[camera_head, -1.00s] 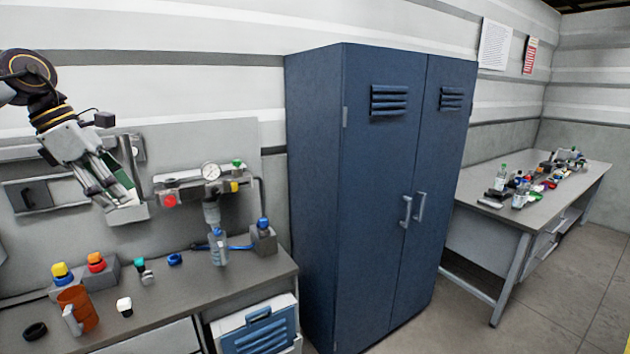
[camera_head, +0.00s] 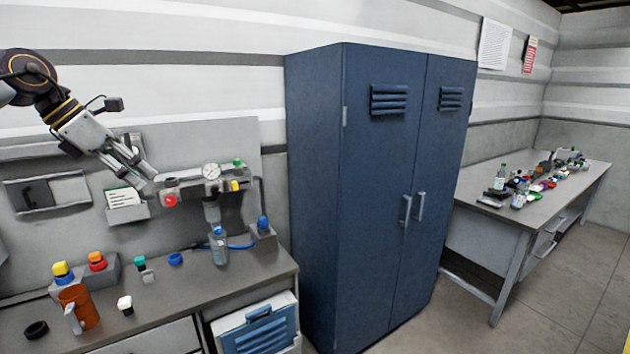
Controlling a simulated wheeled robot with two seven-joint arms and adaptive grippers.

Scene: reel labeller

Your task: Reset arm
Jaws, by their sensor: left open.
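My left gripper (camera_head: 146,176) is in the upper left of the head view, raised above the workbench (camera_head: 190,295). It is open and I see nothing between its fingers. Its fingertips point down and right, in front of the grey back panel, close to the left end of the fixture with the gauge (camera_head: 211,171). Whether they touch the fixture I cannot tell. A small wall holder with a green and white card (camera_head: 124,198) is below and left of the fingertips. My right gripper is not in view.
A blue cabinet (camera_head: 385,200) stands right of the bench. A second cluttered table (camera_head: 480,215) is beyond it.

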